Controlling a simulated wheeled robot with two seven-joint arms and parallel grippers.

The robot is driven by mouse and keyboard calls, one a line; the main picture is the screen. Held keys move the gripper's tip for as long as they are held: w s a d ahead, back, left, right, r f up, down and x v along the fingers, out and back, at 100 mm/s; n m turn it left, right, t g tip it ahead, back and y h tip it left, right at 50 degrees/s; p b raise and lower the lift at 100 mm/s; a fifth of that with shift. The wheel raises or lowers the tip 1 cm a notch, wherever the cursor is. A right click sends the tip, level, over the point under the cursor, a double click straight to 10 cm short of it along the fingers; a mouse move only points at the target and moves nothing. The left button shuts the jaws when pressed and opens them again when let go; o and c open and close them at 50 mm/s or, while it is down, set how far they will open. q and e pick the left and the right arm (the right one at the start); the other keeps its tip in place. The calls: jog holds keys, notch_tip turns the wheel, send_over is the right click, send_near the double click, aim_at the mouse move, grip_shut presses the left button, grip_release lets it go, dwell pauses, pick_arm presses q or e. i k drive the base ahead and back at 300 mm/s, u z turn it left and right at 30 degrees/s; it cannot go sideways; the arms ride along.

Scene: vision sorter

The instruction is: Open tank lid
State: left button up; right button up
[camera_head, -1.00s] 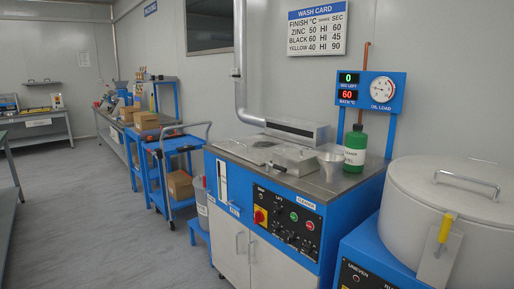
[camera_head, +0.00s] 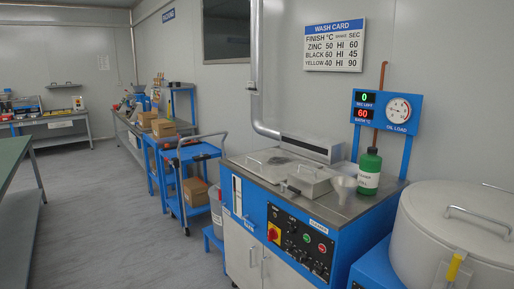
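The blue wash tank unit (camera_head: 300,222) stands right of centre with a grey metal top. On its top lie a flat lid with a bar handle (camera_head: 262,164) at the left and a raised metal lid with a handle (camera_head: 312,184) near the middle. Both look closed; I cannot tell for sure which one is the tank lid. Neither of my grippers is in view.
A green bottle (camera_head: 369,172) and a metal funnel (camera_head: 343,186) stand on the unit's right side. A large round drum (camera_head: 465,225) stands at the right. A blue cart with boxes (camera_head: 196,190) stands left of the unit. The floor (camera_head: 120,230) at the left is clear.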

aim_at(272, 165)
jog(key=u, duration=0.1)
jog(key=i, duration=2)
jog(key=u, duration=0.6)
